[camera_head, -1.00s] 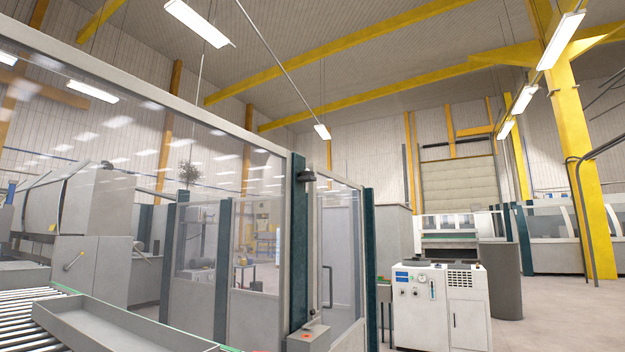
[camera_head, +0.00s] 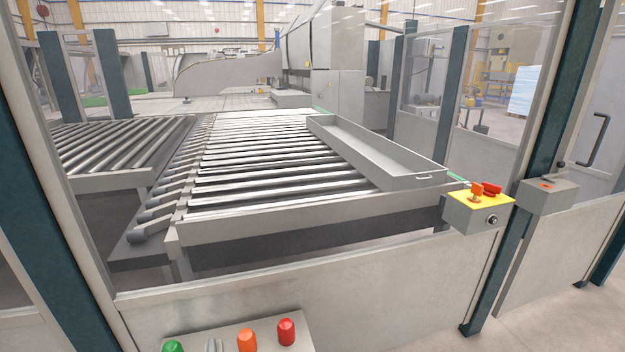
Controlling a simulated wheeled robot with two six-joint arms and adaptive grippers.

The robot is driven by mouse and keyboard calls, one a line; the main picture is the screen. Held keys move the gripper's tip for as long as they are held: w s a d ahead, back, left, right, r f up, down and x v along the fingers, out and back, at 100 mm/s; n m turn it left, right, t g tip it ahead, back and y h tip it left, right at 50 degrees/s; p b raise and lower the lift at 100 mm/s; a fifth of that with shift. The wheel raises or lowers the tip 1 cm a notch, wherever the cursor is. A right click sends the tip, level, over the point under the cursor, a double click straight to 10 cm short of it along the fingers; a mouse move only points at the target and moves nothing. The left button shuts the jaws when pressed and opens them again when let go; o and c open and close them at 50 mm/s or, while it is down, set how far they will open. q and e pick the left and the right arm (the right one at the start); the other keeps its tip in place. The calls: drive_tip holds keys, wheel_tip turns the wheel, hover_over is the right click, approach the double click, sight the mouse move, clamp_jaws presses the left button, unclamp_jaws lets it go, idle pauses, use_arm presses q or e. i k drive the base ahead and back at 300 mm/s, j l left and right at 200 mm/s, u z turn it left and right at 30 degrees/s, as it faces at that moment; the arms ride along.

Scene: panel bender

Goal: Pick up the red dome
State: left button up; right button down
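A red dome (camera_head: 286,331) stands at the right end of a light grey panel (camera_head: 300,346) at the bottom edge of the head view. An orange dome (camera_head: 246,341) is beside it on the left. A green dome (camera_head: 173,347) and small silver parts (camera_head: 212,345) are further left, cut by the frame edge. Red and orange knobs also sit on a yellow-topped box (camera_head: 470,212) at the right. Neither of my grippers is in view.
A low guard wall (camera_head: 400,285) with dark posts runs behind the panel. Beyond it are a roller conveyor (camera_head: 250,165) and a long grey tray (camera_head: 415,182). A grey box (camera_head: 547,195) is on the right near a door handle (camera_head: 594,140). Bare floor shows at lower right.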

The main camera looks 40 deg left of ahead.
sight(286, 330)
drive_tip(key=u, duration=1.6)
drive_tip(key=j+z, duration=0.85)
drive_tip(key=k+j+z, duration=0.1)
drive_tip(key=j+z, duration=0.35)
drive_tip(key=j, duration=0.1)
